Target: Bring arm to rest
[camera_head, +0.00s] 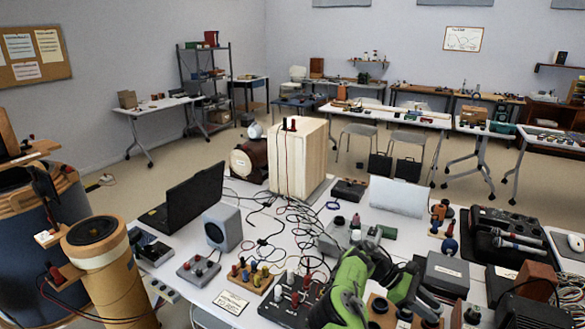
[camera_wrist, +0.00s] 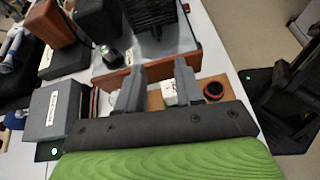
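My green arm (camera_head: 350,290) is bent over the front edge of the white table in the head view, at the bottom centre. My gripper (camera_wrist: 158,85) shows in the wrist view as two grey fingers on a dark bar. The fingers are apart and I see nothing held between them. They hang over the crowded table, close to a wooden-sided device (camera_wrist: 150,68) and a small dark round part with a reddish rim (camera_wrist: 213,90). Whether the fingers touch anything I cannot tell. In the head view the fingertips cannot be made out clearly.
The white table (camera_head: 215,290) is crowded with a black laptop (camera_head: 190,195), a grey speaker (camera_head: 222,227), a tall wooden box (camera_head: 298,158) and loose cables. A cardboard cylinder (camera_head: 105,270) stands left. Black boxes (camera_head: 447,272) crowd the right. Open floor lies behind the table.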

